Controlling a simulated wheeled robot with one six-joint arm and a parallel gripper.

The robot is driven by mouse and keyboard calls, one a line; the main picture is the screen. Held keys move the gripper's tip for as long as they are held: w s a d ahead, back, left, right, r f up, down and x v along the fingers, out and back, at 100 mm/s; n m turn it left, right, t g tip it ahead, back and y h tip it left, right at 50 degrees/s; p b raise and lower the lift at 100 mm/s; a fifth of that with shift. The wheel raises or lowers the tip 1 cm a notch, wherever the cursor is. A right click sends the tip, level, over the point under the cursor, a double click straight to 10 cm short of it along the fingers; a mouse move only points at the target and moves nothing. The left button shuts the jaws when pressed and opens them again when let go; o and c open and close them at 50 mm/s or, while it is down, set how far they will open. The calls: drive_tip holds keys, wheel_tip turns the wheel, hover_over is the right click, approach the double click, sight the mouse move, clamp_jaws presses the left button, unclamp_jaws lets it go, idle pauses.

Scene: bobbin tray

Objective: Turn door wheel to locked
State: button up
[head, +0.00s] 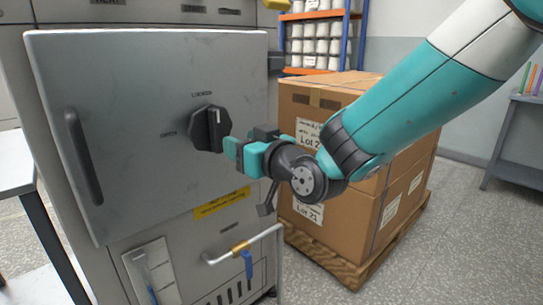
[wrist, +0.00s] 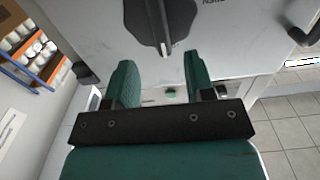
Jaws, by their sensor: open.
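The door wheel is a black knob (head: 205,131) with a raised grip bar and a white mark, on the grey cabinet door (head: 130,75). "LOCKED" is lettered above it and a second label, likely "OPEN", is at its left. The white mark looks roughly upright in the head view. My gripper (head: 234,152) is in front of the knob's lower right side, its teal fingers open and empty. In the wrist view the knob (wrist: 160,18) lies just beyond the gap between the fingertips (wrist: 160,72). I cannot tell whether they touch it.
A dark door handle (head: 83,157) is at the door's left. Below are a yellow label (head: 222,204) and a bent metal lever (head: 245,246). Cardboard boxes (head: 350,215) on a wooden pallet (head: 335,265) stand close on the right, behind my arm. Shelves with white spools (head: 318,40) are behind.

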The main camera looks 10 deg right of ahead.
drive_tip(key=b+v, duration=0.1)
drive_tip(key=v, duration=0.7)
drive_tip(key=shift+s+d, duration=0.25)
drive_tip(key=shift+s, duration=0.05)
drive_tip(key=shift+f, duration=0.1)
drive_tip(key=s+d+f+g+h, duration=0.35)
drive_tip(key=s+g, duration=0.45)
drive_tip(key=s, duration=0.3)
drive_tip(key=s+d+f+g+h, duration=0.2)
drive_tip(key=s+d+f+g, duration=0.2)
drive_tip(key=s+g, duration=0.5)
wheel_tip(320, 180, up, 29)
drive_tip(key=s+t+p, duration=0.1)
drive_tip(key=t+p, duration=0.1)
drive_tip(key=p, duration=2.6)
drive_tip(key=shift+s+p, duration=0.25)
drive_tip(key=shift+p, duration=0.1)
drive_tip(key=shift+f, duration=0.15)
